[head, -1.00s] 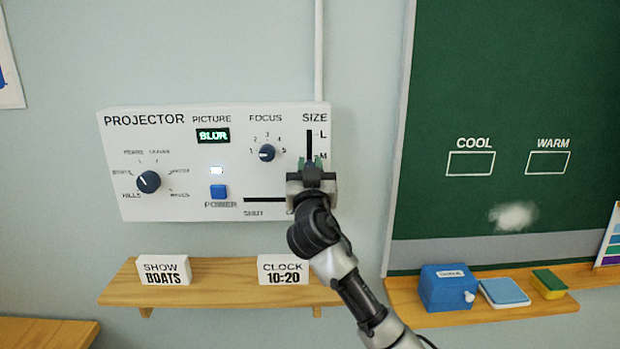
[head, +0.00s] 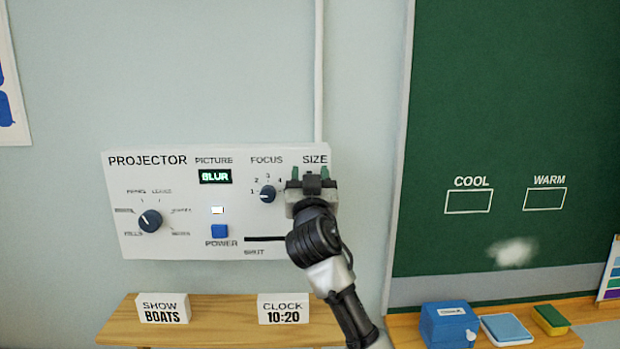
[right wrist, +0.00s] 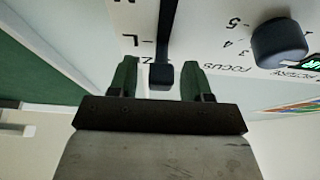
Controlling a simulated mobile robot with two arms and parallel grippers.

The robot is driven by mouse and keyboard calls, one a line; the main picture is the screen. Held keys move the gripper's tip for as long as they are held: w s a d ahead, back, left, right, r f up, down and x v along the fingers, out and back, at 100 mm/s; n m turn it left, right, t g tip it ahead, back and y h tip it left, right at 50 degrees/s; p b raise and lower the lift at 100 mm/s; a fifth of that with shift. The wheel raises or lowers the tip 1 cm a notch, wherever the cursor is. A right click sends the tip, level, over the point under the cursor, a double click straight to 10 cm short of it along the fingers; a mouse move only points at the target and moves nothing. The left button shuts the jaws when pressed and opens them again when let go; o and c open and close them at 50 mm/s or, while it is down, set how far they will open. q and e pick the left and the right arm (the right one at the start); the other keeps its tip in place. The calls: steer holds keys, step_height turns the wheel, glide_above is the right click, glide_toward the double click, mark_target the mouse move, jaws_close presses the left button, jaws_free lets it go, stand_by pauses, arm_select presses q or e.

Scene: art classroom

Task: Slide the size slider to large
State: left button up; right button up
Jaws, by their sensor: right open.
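The white projector panel (head: 140,245) is on the wall in the head view. My right gripper (head: 310,174) is in front of its size slider, just below the SIZE label (head: 315,160), and hides the slot and the L mark there. In the right wrist view, which is turned upside down, the dark slider knob (right wrist: 161,75) stands between the two open fingers of my right gripper (right wrist: 160,80). The knob is near the SIZE end of the slot (right wrist: 166,28), close to the L mark (right wrist: 135,40). Finger contact cannot be told. My left gripper is out of view.
The focus knob (head: 267,194) is just left of my right gripper. The blue power button (head: 219,231) and picture dial (head: 150,221) are farther left. A wooden shelf (head: 225,305) with two signs is below. A green chalkboard (head: 510,90) is to the right.

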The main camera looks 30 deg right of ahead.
steer(key=shift+s+a+f, duration=0.1)
steer(key=shift+s+f, duration=0.1)
steer(key=shift+f, duration=0.05)
steer(key=b+v, duration=0.4)
steer(key=v, duration=0.6)
steer(key=shift+s+a, duration=0.1)
steer(key=shift+a, duration=0.05)
